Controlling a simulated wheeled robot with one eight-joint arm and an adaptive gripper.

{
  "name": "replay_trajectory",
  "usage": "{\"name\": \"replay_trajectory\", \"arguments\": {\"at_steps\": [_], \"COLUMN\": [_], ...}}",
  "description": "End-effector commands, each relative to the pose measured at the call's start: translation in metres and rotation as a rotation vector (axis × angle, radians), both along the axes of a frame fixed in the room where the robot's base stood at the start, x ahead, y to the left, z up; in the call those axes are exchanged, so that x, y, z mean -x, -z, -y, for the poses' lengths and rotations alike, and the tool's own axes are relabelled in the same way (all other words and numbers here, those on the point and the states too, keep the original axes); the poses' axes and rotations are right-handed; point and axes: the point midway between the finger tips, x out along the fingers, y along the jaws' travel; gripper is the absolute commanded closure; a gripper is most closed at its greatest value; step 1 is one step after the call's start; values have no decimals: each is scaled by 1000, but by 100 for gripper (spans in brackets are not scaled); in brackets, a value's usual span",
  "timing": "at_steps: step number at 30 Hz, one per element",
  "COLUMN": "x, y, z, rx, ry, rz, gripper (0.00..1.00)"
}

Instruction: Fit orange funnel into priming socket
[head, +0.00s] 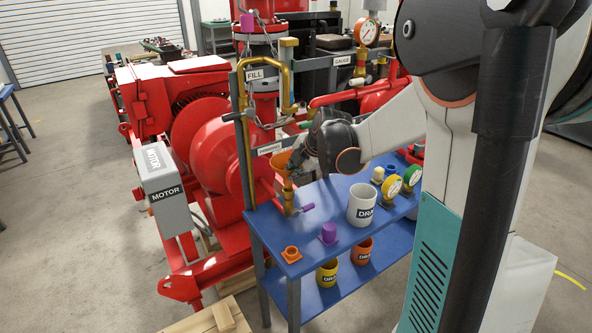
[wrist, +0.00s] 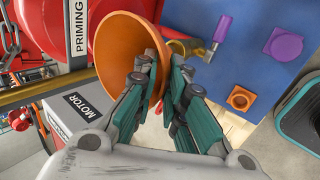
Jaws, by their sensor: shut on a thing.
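My gripper (head: 300,163) is shut on the wall of the orange funnel (head: 281,164), on its side toward me. In the wrist view the orange funnel (wrist: 122,50) shows its wide bowl, with my gripper (wrist: 160,75) pinching its right rim. In the head view the funnel is over the brass priming socket (head: 288,197), a post at the left part of the blue bench. In the wrist view a brass fitting (wrist: 181,47) shows behind the funnel's right edge. The bowl hides the spout there, so I cannot tell whether the spout is inside the socket.
A purple-handled valve (head: 304,208) sits beside the post. A brass fill pipe (head: 245,140) and the PRIMING sign (head: 270,148) stand close left.

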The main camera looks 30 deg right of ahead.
Motion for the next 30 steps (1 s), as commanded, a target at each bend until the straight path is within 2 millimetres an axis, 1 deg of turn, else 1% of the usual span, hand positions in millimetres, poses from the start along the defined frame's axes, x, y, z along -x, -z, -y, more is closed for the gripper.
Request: {"name": "replay_trajectory", "arguments": {"at_steps": [30], "x": [0], "y": [21], "z": [0], "rx": [0], "ry": [0], "rz": [0], "gripper": [100]}}
